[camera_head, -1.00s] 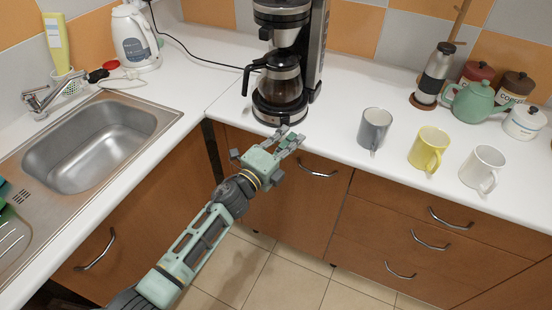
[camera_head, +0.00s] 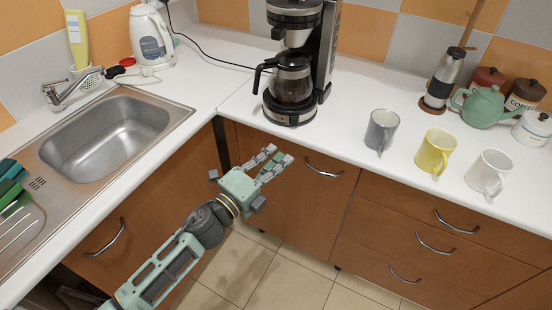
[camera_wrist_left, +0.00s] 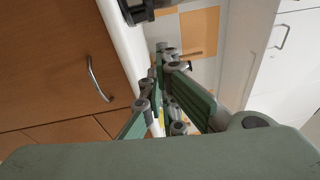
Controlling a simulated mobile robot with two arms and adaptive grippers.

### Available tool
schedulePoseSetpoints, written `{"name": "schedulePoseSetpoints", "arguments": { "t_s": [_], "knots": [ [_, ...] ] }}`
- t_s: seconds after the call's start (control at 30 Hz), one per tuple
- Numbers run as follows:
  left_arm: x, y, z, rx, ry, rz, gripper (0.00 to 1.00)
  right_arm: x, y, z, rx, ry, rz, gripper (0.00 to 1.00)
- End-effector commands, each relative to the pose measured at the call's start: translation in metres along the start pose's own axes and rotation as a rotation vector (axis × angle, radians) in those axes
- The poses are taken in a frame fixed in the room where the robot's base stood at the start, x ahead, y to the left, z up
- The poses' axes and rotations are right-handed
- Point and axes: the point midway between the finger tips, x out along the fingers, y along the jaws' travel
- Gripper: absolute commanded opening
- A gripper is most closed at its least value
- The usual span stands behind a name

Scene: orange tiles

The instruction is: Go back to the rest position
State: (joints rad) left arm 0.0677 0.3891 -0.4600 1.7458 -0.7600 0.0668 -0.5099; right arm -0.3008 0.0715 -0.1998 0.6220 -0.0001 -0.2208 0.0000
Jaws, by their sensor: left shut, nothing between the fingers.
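My left gripper (camera_head: 272,160) is shut and empty in the head view. It is in front of the cabinet doors, below the front edge of the counter, near the coffee maker. Its fingers also show in the left wrist view (camera_wrist_left: 160,80), close together with nothing between them. My right gripper is not in view.
A coffee maker (camera_head: 294,70) with a glass pot stands on the white counter (camera_head: 350,100). A grey mug (camera_head: 381,130), yellow mug (camera_head: 434,152) and white mug (camera_head: 488,172) stand to its right. The sink (camera_head: 105,140) is at left. The tiled floor (camera_head: 290,278) is clear.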

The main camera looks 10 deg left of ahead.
Motion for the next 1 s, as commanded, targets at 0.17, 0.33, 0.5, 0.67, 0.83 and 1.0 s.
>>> {"name": "schedulePoseSetpoints", "arguments": {
  "t_s": [0.17, 0.33, 0.5, 0.67, 0.83, 1.0],
  "knots": [
    [0.0, 0.0, 0.0, 0.0, 0.0, 0.0, 0.0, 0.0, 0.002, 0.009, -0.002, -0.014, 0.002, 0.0],
    [0.0, 0.002, 0.0, -0.004, -0.002, 0.003, 0.0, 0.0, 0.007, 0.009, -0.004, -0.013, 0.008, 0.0],
    [-0.009, 0.05, 0.014, -0.113, -0.06, 0.087, 0.0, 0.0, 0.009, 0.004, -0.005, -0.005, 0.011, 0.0],
    [-0.046, 0.154, 0.033, -0.358, -0.205, 0.262, 0.0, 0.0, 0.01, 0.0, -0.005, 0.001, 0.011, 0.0],
    [-0.113, 0.268, 0.036, -0.627, -0.396, 0.449, 0.0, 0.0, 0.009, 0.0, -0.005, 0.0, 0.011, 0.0],
    [-0.201, 0.364, 0.016, -0.87, -0.604, 0.617, 0.0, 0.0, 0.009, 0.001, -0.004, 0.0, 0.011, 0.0]
  ]
}}
